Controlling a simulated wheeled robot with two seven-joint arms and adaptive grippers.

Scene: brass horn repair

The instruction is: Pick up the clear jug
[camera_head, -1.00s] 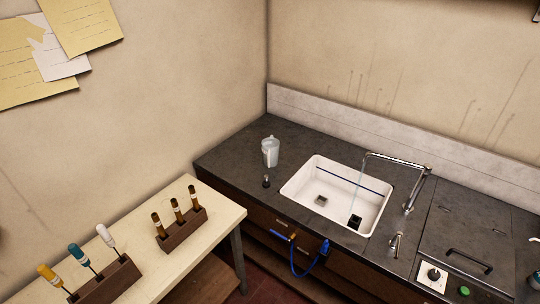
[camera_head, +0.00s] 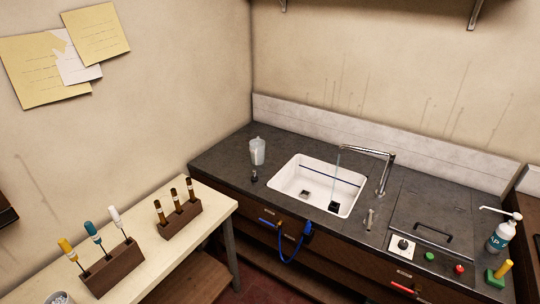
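The clear jug (camera_head: 257,151) stands upright on the dark counter (camera_head: 222,154), just left of the white sink (camera_head: 289,179). It looks translucent and whitish, with its handle side hard to make out at this size. Neither of my grippers shows in the head view.
A faucet (camera_head: 381,160) arches over the sink, with what looks like water running. A small black-topped item (camera_head: 254,176) stands in front of the jug. A pale bench (camera_head: 215,205) with wooden tool racks (camera_head: 181,219) is at the front left. A soap bottle (camera_head: 501,235) stands at the right.

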